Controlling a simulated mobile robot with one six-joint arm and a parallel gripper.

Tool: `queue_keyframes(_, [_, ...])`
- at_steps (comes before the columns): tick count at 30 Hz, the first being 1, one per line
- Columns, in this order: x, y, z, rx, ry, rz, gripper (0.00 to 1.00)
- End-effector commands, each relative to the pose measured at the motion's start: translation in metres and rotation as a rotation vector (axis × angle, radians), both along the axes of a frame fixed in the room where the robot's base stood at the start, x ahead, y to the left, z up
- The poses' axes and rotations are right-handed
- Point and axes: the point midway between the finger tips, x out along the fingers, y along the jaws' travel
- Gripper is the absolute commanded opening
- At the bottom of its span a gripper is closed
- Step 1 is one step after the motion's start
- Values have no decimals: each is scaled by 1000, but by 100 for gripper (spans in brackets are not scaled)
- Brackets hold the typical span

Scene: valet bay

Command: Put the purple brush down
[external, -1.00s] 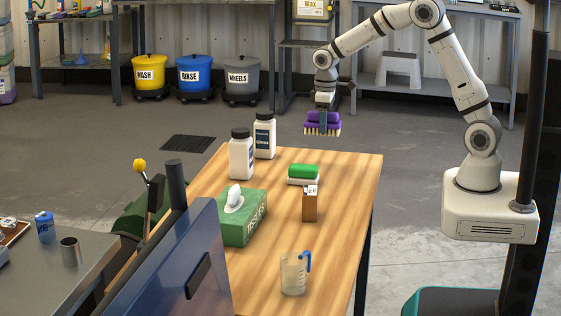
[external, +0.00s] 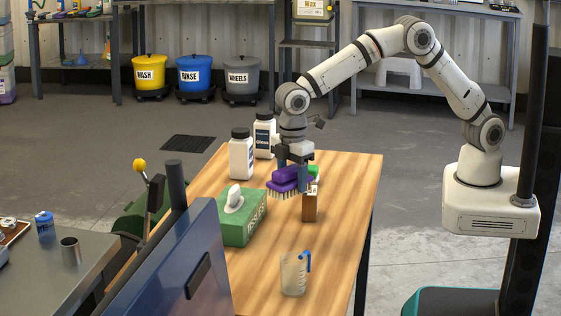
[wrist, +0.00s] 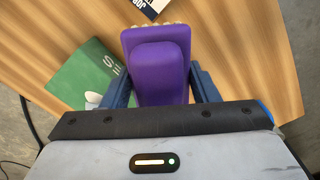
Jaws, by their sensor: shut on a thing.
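The purple brush (external: 284,180) is held in my gripper (external: 293,176), bristles downward.
White bottles (external: 241,158) stand at the back left.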

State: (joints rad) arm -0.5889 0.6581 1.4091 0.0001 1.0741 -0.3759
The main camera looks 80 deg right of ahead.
Motion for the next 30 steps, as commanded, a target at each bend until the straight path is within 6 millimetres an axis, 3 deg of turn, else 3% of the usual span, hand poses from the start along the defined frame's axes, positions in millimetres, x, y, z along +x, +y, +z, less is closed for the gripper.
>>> queue_keyframes(1, [-12, 25, 0, -1, 1, 51, 29])
queue_keyframes(3, [-25, 50, 0, 0, 0, 103, 29])
queue_keyframes(9, [-51, 92, -1, 0, 0, 194, 29])
queue_keyframes(13, [-57, 101, -11, -2, 3, 214, 29])
queue_keyframes(21, [-57, 101, -57, -1, 2, 214, 29])
queue_keyframes(30, [-57, 100, -87, -1, 2, 213, 29])
